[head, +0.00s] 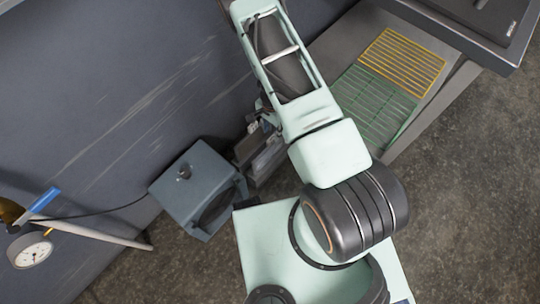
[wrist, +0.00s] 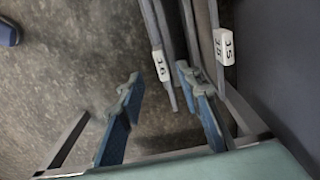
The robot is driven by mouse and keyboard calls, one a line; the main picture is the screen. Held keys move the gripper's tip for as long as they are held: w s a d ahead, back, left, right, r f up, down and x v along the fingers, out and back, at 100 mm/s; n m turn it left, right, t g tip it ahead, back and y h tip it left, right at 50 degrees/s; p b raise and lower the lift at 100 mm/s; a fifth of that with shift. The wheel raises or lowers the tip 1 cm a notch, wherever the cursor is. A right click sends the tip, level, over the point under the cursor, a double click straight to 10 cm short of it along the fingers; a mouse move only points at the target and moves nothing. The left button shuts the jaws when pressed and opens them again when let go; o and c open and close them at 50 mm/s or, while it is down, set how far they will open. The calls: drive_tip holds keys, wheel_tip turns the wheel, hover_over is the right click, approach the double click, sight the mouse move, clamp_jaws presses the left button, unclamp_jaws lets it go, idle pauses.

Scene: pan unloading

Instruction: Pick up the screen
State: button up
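Two flat wire grids that look like screens lie side by side on the grey bench in the head view, one yellow (head: 403,58) and one green (head: 372,106). I cannot tell which thing is the task's screen. In the wrist view my gripper (wrist: 160,78) is open, its two blue-padded fingers wide apart. Beyond the fingertips, long dark upright edges carry a white tag reading 16 (wrist: 161,66). Another white tag (wrist: 223,46) is farther right. Nothing is visibly held. In the head view my gripper cannot be made out clearly.
A grey box (head: 195,185) stands on the floor by the dark wall (head: 110,100). A round gauge (head: 32,251) and a blue-handled tool (head: 44,199) are at the lower left. A dark case (head: 470,20) sits at the upper right. The floor (head: 480,190) at the right is clear.

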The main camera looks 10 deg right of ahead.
sight(271, 138)
wheel_tip(271, 138, down, 7)
drive_tip(key=shift+w+f+b, duration=0.1)
drive_tip(key=shift+b, duration=1)
clamp_jaws()
